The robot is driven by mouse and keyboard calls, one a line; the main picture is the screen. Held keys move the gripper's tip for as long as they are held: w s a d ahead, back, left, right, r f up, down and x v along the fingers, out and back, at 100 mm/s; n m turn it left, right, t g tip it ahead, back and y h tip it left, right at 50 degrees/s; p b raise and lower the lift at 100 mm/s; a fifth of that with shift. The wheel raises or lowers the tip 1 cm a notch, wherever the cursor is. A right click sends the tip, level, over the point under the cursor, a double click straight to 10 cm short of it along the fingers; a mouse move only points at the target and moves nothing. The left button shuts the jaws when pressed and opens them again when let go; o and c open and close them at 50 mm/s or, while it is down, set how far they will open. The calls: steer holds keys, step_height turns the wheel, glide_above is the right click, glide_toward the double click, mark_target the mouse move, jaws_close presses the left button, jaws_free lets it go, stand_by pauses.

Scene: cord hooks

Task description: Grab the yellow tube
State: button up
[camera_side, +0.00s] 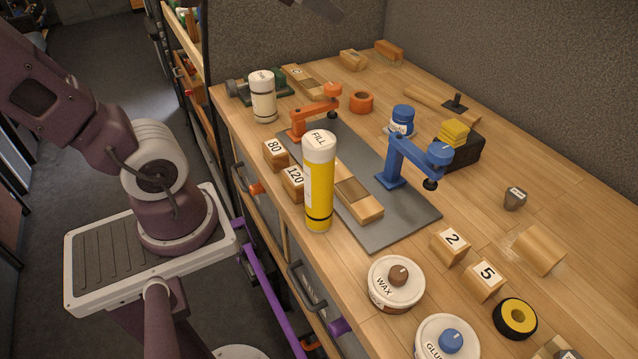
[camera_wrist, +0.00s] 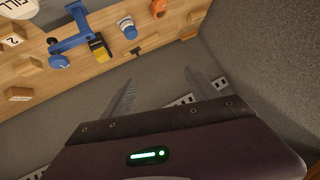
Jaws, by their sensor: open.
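The yellow tube (camera_side: 319,187) stands upright on the workbench near its front edge, with a white cap marked FILL. In the side view, only a dark piece at the top edge shows, perhaps part of my gripper.
Behind the tube are an orange clamp (camera_side: 318,112), a grey mat (camera_side: 400,215), a wooden block (camera_side: 358,190) and a blue clamp (camera_side: 412,160). Blocks marked 80 (camera_side: 275,153) and 120 (camera_side: 293,183) stand left of it. A wax tin (camera_side: 396,284) is in front. Grey walls bound the bench.

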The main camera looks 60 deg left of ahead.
steer(key=w+a+r+m+t+h, duration=0.25)
steer(key=w+r+m+t, duration=0.35)
steer(key=w, duration=0.5)
steer(key=s+d+f+m+g+h, duration=0.4)
steer(key=d+f+m+g+h, duration=0.25)
steer(key=f+m+h, duration=0.35)
steer(key=s+d+f+g+h, duration=0.1)
steer(key=s+f+g+h, duration=0.2)
steer(key=s+g+h, duration=0.75)
steer(key=t+y, duration=0.3)
steer(key=y, duration=0.2)
glide_toward(319, 190)
steer(key=f, duration=0.1)
steer(key=w+d+f, duration=0.1)
steer(key=shift+w+f+m, duration=0.25)
steer(key=shift+f+m, duration=0.05)
steer(key=shift+f, duration=0.05)
steer(key=shift+y, duration=0.3)
steer(key=x, duration=0.7)
steer(key=shift+w+f, duration=0.1)
steer(key=shift+f, duration=0.05)
jaws_close()
